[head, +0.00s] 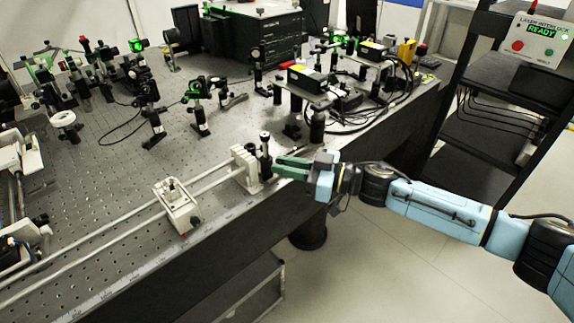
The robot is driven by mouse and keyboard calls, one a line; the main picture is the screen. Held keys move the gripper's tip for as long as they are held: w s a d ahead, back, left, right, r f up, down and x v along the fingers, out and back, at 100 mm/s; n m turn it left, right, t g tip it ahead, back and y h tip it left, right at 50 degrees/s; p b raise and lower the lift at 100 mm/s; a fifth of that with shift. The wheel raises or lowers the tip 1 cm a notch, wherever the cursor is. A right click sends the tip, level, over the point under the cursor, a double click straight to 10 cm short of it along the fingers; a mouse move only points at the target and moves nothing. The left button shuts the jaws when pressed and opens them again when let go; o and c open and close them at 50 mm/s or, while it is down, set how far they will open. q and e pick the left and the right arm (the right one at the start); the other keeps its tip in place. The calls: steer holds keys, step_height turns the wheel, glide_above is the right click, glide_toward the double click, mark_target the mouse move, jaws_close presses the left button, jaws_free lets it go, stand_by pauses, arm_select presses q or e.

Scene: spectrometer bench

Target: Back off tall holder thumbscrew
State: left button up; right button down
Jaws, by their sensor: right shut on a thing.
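The tall holder is a dark upright post (265,146) beside a cream ribbed block (244,165) at the right end of the rails. My right gripper (279,168) comes in from the right, with its green fingers level and their tips at the side of the post. It is shut on a small part there, which I take to be the thumbscrew. The fingers hide the thumbscrew, so I cannot see its thread or how far out it stands. My left gripper is not in view.
Two pale rails (110,226) run along the front of the perforated bench (110,175), with a cream carriage (177,205) on them. Posts and optics stand behind. A raised plate with a box (306,78) and cables stands behind my right gripper. A dark rack (495,120) stands at right.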

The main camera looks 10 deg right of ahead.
steer(key=shift+n+p, duration=0.65)
steer(key=shift+n, duration=0.75)
steer(key=c, duration=1.4)
jaws_free()
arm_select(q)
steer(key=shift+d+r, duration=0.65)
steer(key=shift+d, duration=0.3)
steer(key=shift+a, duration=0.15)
arm_select(e)
steer(key=shift+d, duration=0.15)
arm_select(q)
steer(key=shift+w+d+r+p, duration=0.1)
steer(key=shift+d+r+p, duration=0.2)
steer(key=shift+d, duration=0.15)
arm_select(e)
steer(key=v, duration=1.3)
steer(key=shift+s+d, duration=0.1)
